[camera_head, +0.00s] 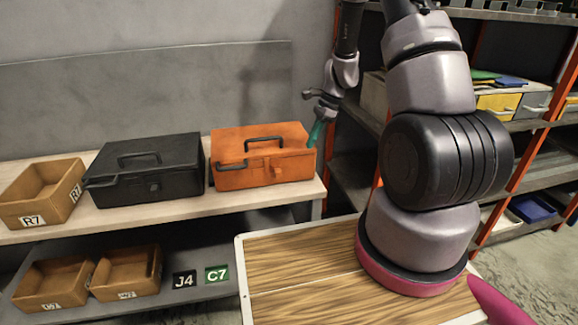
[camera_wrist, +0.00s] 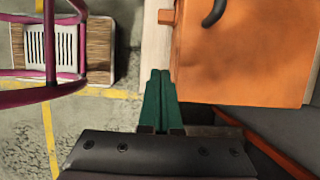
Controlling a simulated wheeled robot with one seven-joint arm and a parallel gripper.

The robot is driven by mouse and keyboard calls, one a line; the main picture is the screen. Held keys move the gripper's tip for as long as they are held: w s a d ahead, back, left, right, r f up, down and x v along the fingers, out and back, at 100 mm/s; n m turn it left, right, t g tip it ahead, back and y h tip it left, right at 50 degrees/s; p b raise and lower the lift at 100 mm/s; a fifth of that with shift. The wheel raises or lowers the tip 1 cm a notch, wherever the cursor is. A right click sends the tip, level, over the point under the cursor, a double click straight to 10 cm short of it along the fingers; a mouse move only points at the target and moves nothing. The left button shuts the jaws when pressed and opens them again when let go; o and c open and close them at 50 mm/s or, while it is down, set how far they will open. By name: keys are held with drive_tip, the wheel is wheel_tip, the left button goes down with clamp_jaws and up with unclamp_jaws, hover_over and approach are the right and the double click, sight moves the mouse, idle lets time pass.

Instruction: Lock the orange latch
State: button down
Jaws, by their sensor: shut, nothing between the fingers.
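The orange toolbox (camera_head: 262,157) sits on the shelf top at the right end, lid down, with a dark handle on top. Its orange latch (camera_head: 277,172) is on the front face; in the wrist view the latch (camera_wrist: 167,17) sticks out from the box's edge at the top. I cannot tell the latch's exact position. My gripper (camera_head: 314,136) is at the box's right end in the head view, its green fingers pointing down. In the wrist view the fingers (camera_wrist: 157,88) are together and empty, near the box (camera_wrist: 245,55) and apart from the latch.
A black toolbox (camera_head: 147,170) stands left of the orange one. A wooden bin marked R7 (camera_head: 30,205) stands farther left on the pale shelf top (camera_head: 170,212). A rack (camera_head: 525,125) with orange posts is at the right. The shelf front strip is clear.

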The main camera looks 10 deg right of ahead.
sight(275, 171)
drive_tip(key=shift+f, duration=0.1)
drive_tip(key=x, duration=1)
drive_tip(key=shift+a, duration=0.2)
drive_tip(key=a, duration=0.2)
drive_tip(key=shift+a, duration=0.85)
drive_tip(key=shift+a, duration=2)
